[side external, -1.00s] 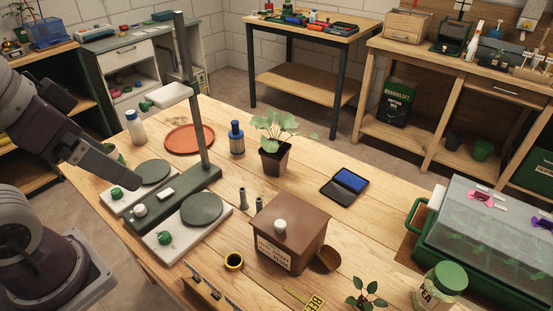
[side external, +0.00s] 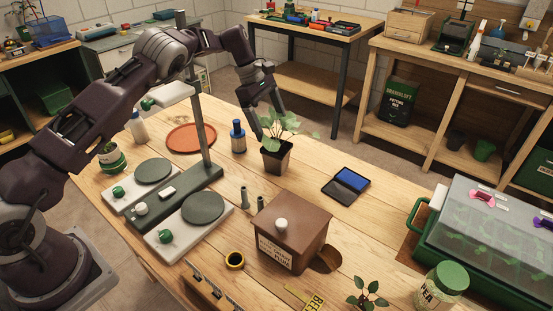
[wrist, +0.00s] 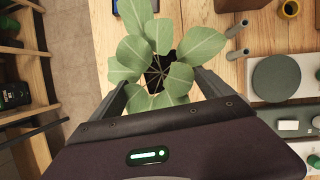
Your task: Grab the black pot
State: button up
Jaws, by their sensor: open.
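The black pot (side external: 276,160) stands upright on the wooden table and holds a leafy green plant (side external: 284,126). In the side view my gripper (side external: 268,127) is just behind and above the pot, its fingers pointing down. In the wrist view my gripper (wrist: 162,85) is open, with one finger on each side of the plant. The black pot (wrist: 153,84) shows there between the fingers, mostly hidden under the leaves. I see no contact with the pot, though the leaves hide part of the gap.
A blue bottle (side external: 238,139) and an orange saucer (side external: 191,139) are left of the pot. A blue-screened device (side external: 346,186) lies to its right. A brown box (side external: 290,232) and two small grey cylinders (side external: 251,197) stand in front. A post (side external: 200,120) rises beside my arm.

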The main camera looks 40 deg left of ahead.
aim_at(274, 148)
jog(key=shift+n, duration=0.3)
jog(key=f, duration=0.7)
jog(key=shift+w, duration=0.35)
jog(key=x, duration=0.6)
jog(key=shift+s+d+f, duration=0.1)
jog(key=shift+s+d, duration=0.15)
jog(key=shift+d, duration=0.2)
jog(key=shift+c, duration=0.4)
